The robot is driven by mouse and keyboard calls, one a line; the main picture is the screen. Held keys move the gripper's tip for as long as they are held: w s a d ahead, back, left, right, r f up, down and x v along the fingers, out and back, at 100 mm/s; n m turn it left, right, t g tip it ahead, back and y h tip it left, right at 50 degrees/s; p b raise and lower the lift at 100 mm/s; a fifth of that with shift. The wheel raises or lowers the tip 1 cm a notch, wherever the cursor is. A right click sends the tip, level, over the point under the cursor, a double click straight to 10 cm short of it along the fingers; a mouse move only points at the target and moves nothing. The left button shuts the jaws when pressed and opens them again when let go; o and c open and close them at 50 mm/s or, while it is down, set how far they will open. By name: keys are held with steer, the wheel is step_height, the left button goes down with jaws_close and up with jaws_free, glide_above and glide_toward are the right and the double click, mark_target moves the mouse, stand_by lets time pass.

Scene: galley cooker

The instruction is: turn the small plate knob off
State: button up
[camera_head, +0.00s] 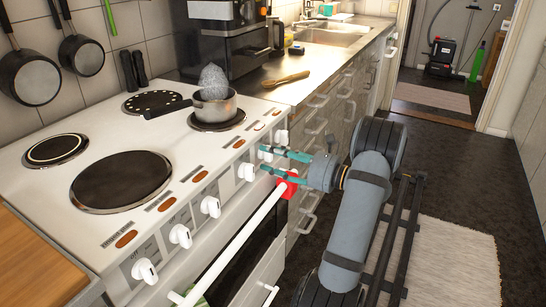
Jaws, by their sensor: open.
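White knobs line the cooker's front panel, from a near-left knob (144,270) to a far-right knob (281,137). The small markings are not readable, so I cannot tell by label which knob is the small plate's. My gripper (263,159) is open, its two teal fingers pointing left at the panel. The fingertips are close to a knob (265,152) near the right end, partly hidden by the upper finger; I cannot tell whether they touch it. Another knob (246,172) stands just left of the lower finger. A small hotplate (55,150) is at the back left.
A pot (216,108) with a grey object in it stands on the front right plate. A large bare plate (122,182) is at front left. The white oven handle (232,245), with a red piece (290,184) at its end, runs below the gripper. The floor at right is open.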

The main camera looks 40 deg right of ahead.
steer(key=v, duration=1.2)
steer(key=shift+a, duration=0.15)
